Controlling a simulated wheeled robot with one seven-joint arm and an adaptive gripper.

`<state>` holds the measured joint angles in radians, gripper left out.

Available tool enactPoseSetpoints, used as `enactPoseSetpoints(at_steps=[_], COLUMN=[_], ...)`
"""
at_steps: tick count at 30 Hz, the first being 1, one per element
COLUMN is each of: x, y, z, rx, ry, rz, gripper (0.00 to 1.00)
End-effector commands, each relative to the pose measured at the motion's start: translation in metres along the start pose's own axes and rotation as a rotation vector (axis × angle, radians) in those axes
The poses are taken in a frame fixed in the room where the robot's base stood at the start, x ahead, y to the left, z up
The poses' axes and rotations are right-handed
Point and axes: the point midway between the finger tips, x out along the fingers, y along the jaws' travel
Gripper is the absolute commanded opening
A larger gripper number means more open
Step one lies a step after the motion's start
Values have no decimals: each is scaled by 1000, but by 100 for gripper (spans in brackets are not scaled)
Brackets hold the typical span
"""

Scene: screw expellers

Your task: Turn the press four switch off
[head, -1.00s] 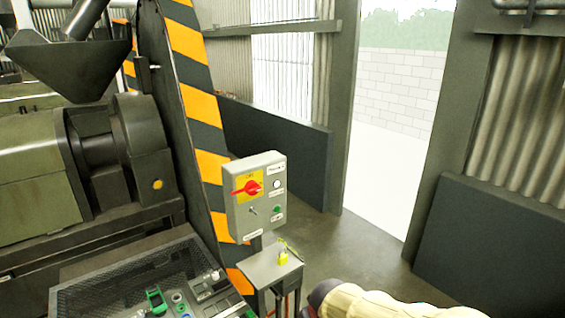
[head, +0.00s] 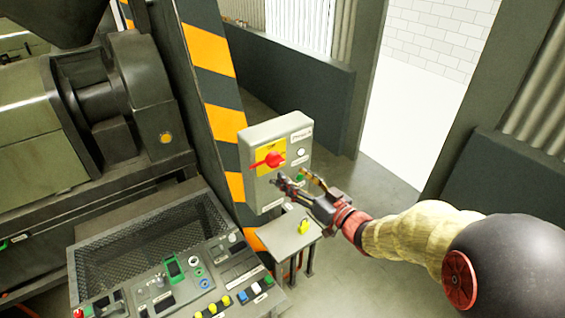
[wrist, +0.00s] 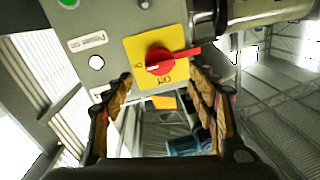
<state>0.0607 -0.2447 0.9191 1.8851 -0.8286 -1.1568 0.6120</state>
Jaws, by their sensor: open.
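A grey switch box (head: 262,200) stands beside the striped post. On its yellow plate (head: 270,147) is a red rotary switch (head: 270,161), its handle lying nearly level and pointing left. The wrist view shows the box upside down, with the red switch (wrist: 165,61) and its handle pointing right. My gripper (head: 298,181) is open and empty in front of the box's lower part. In the wrist view, my gripper's fingers (wrist: 158,84) spread on both sides below the switch, apparently not touching it. My gripper hides part of the lower box.
A small stand (head: 285,240) with a yellow padlock (head: 303,227) is below the box. A control desk (head: 190,285) with several buttons is at the lower left. The press (head: 85,110) is at left. The doorway floor at right is clear.

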Motion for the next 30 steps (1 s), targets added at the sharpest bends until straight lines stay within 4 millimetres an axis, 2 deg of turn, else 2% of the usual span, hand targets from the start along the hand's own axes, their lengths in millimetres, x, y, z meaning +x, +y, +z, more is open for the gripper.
enactPoseSetpoints(at_steps=[9,15,26,30], x=[45,68,75,75], y=[0,0,1,1], z=[1,1,1,1], rx=[2,1,1,1], ry=[-3,-3,-4,-4], rz=[0,2,4,4], gripper=[57,57,57,51])
